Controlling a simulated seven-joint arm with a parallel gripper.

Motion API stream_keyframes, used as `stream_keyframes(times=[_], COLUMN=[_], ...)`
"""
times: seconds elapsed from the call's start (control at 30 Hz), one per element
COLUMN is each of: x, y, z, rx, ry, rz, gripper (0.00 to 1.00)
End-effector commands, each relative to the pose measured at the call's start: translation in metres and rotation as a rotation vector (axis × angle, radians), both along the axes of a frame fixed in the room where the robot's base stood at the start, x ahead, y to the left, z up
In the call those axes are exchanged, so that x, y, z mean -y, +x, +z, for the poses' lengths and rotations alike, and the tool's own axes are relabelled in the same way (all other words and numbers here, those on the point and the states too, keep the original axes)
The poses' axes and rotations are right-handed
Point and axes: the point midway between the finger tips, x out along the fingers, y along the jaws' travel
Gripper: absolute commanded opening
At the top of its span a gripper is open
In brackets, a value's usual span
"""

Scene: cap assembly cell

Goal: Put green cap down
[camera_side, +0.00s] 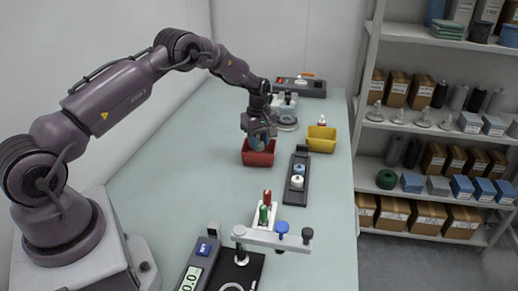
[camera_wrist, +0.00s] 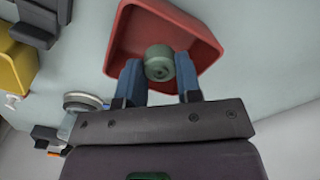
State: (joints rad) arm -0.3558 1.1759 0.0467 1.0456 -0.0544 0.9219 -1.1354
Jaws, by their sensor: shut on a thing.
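The green cap (camera_wrist: 159,63) is a small dull-green cylinder between the two blue fingertips of my gripper (camera_wrist: 160,80) in the wrist view. My gripper is shut on it. The red bin (camera_wrist: 197,57) lies behind the cap in that view, its floor and walls visible around it. In the side view my gripper (camera_side: 258,142) points down over the red bin (camera_side: 258,159), with its fingers at or just above the rim. The cap is too small there to make out clearly, and I cannot tell its height above the bin floor.
A yellow bin (camera_side: 321,139) stands to the right of the red bin. A dark tray (camera_side: 300,163) with white and blue round parts is in front of it. A fixture with red, green and blue knobs (camera_side: 268,234) and a scale (camera_side: 196,270) are nearer. The table's left side is clear.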

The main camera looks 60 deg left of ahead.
Motion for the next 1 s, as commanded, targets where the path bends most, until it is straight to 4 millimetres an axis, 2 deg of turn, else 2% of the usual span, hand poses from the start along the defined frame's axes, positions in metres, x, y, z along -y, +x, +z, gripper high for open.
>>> stream_keyframes(times=[0.23, 0.73, 0.8, 1.0], x=[-0.001, -0.001, -0.001, -0.001], y=[0.001, 0.002, 0.002, 0.002], z=[-0.032, -0.040, -0.040, -0.039], rx=[-0.002, 0.001, 0.001, 0.001], ry=[-0.001, 0.001, 0.001, 0.000], rz=[0.000, 0.000, 0.000, 0.000], gripper=[0.23, 0.23, 0.42, 0.42])
